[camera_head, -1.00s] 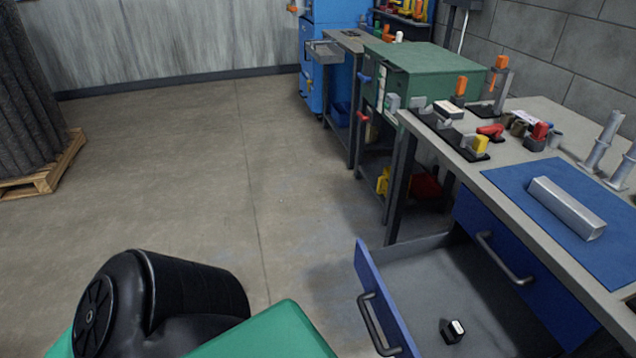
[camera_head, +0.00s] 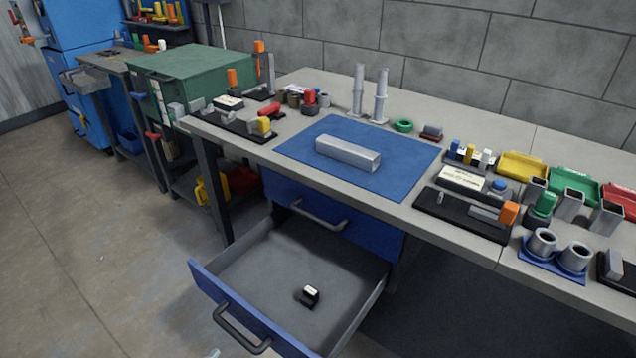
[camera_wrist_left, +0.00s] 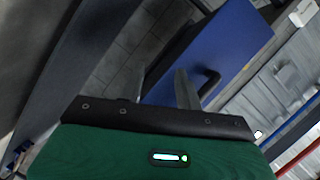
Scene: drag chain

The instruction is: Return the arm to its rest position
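In the left wrist view my left gripper (camera_wrist_left: 162,86) shows two grey fingers standing apart, with nothing between them. A blue drawer front (camera_wrist_left: 215,50) with a dark handle (camera_wrist_left: 209,83) is behind the fingers in that view; I cannot tell the exact distance. In the head view no gripper shows. The open drawer (camera_head: 258,268) sticks out below the workbench, and a small black block with a white top (camera_head: 310,296) lies on its floor. My right gripper is not in view.
The workbench (camera_head: 300,92) carries a blue mat (camera_head: 405,158) with a metal bar (camera_head: 347,153), and several fixtures, cups and bins to the right. A green cabinet (camera_head: 190,68) stands at the left. The floor (camera_head: 80,230) left of the open drawer is clear.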

